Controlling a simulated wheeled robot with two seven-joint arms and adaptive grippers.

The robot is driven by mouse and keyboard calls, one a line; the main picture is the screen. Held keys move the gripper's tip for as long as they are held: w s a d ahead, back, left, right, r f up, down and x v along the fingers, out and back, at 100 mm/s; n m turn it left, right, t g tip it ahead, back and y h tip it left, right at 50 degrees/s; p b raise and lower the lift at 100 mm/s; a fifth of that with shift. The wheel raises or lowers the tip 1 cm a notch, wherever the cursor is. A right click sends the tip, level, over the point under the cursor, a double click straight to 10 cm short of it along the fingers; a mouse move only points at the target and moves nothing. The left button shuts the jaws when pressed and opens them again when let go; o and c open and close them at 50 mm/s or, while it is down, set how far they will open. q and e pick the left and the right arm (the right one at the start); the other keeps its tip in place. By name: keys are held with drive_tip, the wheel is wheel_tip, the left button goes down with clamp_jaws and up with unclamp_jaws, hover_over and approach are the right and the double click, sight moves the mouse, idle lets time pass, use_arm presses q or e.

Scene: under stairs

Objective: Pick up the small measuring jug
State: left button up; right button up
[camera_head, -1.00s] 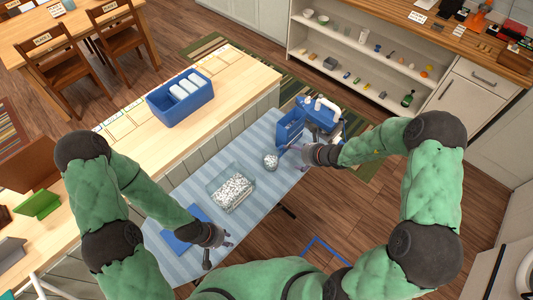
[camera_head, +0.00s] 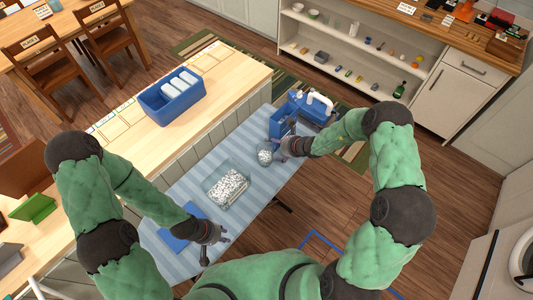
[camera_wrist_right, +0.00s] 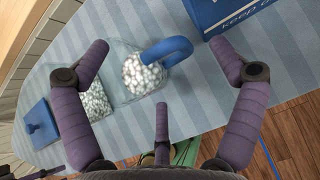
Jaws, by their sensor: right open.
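The small measuring jug (camera_head: 265,156) is clear, holds white beads and stands on the blue striped cloth. In the right wrist view the jug (camera_wrist_right: 139,77) has a thick blue handle (camera_wrist_right: 168,49) towards the right. My right gripper (camera_head: 284,147) is just right of the jug. In its wrist view the spread fingers (camera_wrist_right: 160,57) are on both sides of the handle, apart from it, with nothing held. My left gripper (camera_head: 214,239) is by the near edge of the cloth, its fingers spread and empty.
A blue crate (camera_head: 172,108) is on the counter.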

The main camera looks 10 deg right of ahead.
drive_tip(key=shift+x, duration=1.05)
